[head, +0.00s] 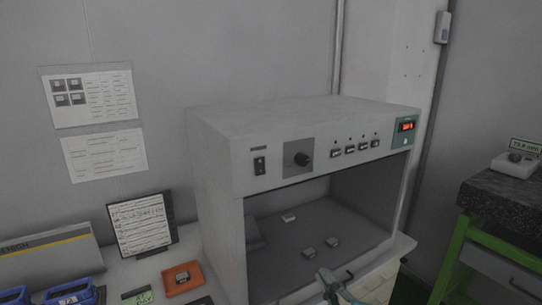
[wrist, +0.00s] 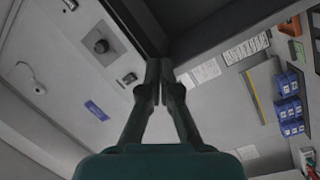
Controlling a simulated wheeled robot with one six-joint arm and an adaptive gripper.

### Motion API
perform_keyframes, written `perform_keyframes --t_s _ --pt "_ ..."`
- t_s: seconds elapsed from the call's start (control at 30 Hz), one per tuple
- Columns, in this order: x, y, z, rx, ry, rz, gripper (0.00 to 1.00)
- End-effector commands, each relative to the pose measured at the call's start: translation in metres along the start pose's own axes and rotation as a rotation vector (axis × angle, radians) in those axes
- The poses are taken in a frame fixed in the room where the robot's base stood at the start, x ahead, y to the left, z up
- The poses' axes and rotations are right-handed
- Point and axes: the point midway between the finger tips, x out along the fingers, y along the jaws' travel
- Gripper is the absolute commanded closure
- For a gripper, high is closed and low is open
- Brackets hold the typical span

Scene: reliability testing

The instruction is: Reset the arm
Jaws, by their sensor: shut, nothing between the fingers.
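My gripper (wrist: 158,82) shows in the wrist view with its two dark fingers together and nothing between them. Its fingertips are near the dark edge of the test chamber's opening in that picture; I cannot tell the exact gap. In the head view, a green and grey piece at the bottom edge, in front of the chamber, seems to be part of my arm end, mostly cut off.
The grey test chamber (head: 218,160) is open at the front, with several small parts on its floor. An orange tray (head: 198,291) holding a part, and blue bins (head: 75,297), are to its left. A green-framed bench (head: 458,245) stands at the right.

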Motion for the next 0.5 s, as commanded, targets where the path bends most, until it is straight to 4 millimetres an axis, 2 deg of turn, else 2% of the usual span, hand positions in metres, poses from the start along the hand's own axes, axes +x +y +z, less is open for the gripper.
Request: perform_keyframes --t_s 0.03,0.2,0.5 --pt "-0.009 -0.015 0.012 0.041 -0.024 -0.006 1.00" --pt "-0.041 -0.053 0.043 0.180 -0.092 0.006 1.00" --pt "-0.111 -0.113 0.085 0.398 -0.202 0.038 1.00"
